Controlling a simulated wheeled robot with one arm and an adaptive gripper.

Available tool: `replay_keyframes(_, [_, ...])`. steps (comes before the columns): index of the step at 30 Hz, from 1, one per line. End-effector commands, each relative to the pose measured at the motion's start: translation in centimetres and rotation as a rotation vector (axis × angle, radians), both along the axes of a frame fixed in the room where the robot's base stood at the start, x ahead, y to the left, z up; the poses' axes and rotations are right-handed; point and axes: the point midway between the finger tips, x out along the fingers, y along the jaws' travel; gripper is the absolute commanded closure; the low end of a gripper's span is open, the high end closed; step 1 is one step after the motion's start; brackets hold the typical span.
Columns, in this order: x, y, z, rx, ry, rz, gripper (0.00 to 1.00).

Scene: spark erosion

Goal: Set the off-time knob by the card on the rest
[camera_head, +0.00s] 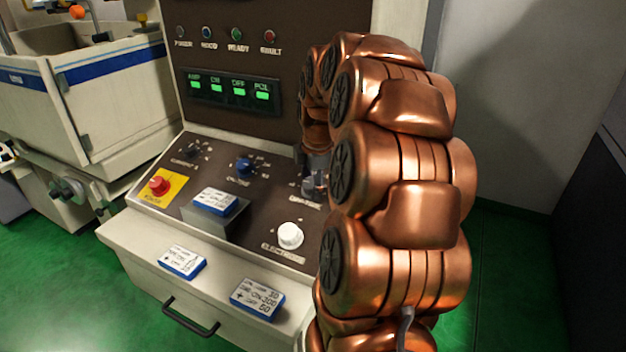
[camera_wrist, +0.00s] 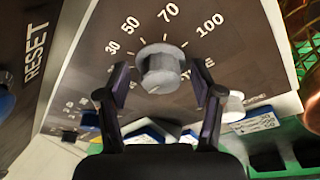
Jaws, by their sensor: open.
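The off-time knob (camera_wrist: 160,68) is grey and sits on the dark panel. In the wrist view a scale with 30, 50, 70 and 100 curves around its far side; I cannot tell where its pointer stands. My gripper (camera_wrist: 157,80) is open, one finger on each side of the knob, with gaps showing. In the head view the knob (camera_head: 313,187) is partly covered by my arm. The card (camera_head: 214,201), white with a blue edge, lies on the rest (camera_head: 212,222), a raised block on the panel. Its writing is too small to read.
A blue on-time knob (camera_head: 243,166), a black current knob (camera_head: 193,149), a white knob (camera_head: 290,235) and a red button (camera_head: 159,186) share the panel. Two other cards (camera_head: 182,262) (camera_head: 257,299) lie on the ledge below. A green-lit display (camera_head: 230,92) is above.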

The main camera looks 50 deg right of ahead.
Motion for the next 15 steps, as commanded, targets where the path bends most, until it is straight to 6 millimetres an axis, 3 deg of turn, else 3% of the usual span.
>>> replay_keyframes(3, [0.00, 0.01, 0.01, 0.000, 0.000, 0.000, 0.36])
replay_keyframes(15, [0.02, 0.01, 0.04, 0.000, -0.001, 0.000, 0.78])
